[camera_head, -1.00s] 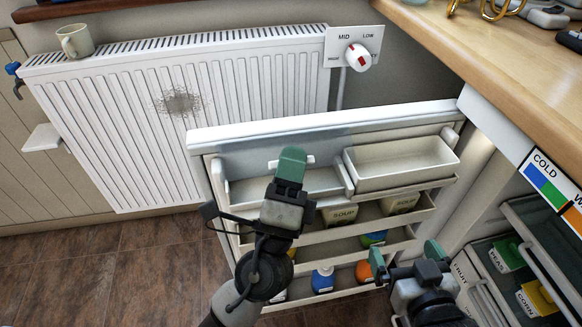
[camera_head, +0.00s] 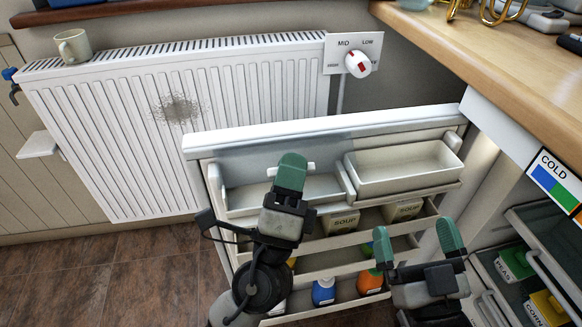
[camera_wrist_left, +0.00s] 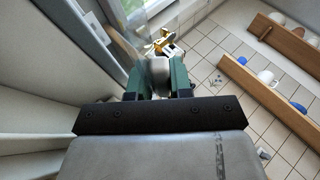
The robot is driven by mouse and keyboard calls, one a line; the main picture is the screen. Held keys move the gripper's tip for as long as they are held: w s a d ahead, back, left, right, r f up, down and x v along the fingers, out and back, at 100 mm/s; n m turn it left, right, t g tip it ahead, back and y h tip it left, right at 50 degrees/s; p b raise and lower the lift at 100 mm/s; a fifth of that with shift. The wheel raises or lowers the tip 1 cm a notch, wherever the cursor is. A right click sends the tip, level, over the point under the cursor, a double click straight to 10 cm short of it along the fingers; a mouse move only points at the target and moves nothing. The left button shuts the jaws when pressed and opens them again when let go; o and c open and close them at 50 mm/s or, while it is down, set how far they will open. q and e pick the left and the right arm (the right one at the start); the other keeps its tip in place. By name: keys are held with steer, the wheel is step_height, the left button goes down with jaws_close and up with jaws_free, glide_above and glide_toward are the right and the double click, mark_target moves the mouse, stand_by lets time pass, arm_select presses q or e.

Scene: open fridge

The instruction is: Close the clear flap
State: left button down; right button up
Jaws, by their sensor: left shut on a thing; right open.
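The clear flap (camera_head: 245,163) is a see-through bluish panel standing raised at the top left of the open fridge door, above the left door compartment (camera_head: 240,197). A small white handle (camera_head: 311,167) shows on it, sticking out on both sides of my left gripper (camera_head: 291,172). The left gripper is shut on this handle, and its fingers hide the handle's middle. In the left wrist view, the green fingers (camera_wrist_left: 157,80) stand apart with a pale piece between them. My right gripper (camera_head: 419,243) is open and empty, in front of the door's lower right shelves.
The right door compartment (camera_head: 405,182) is an open, empty white bin. Lower shelves hold soup cartons (camera_head: 343,221) and bottles (camera_head: 323,286). A radiator (camera_head: 180,110) with a mug (camera_head: 73,46) stands behind the door. A wooden counter (camera_head: 500,75) lies at the right, above fridge drawers.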

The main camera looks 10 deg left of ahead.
arm_select(q)
steer(key=c, duration=1.1)
jaws_free()
steer(key=shift+s+r, duration=0.1)
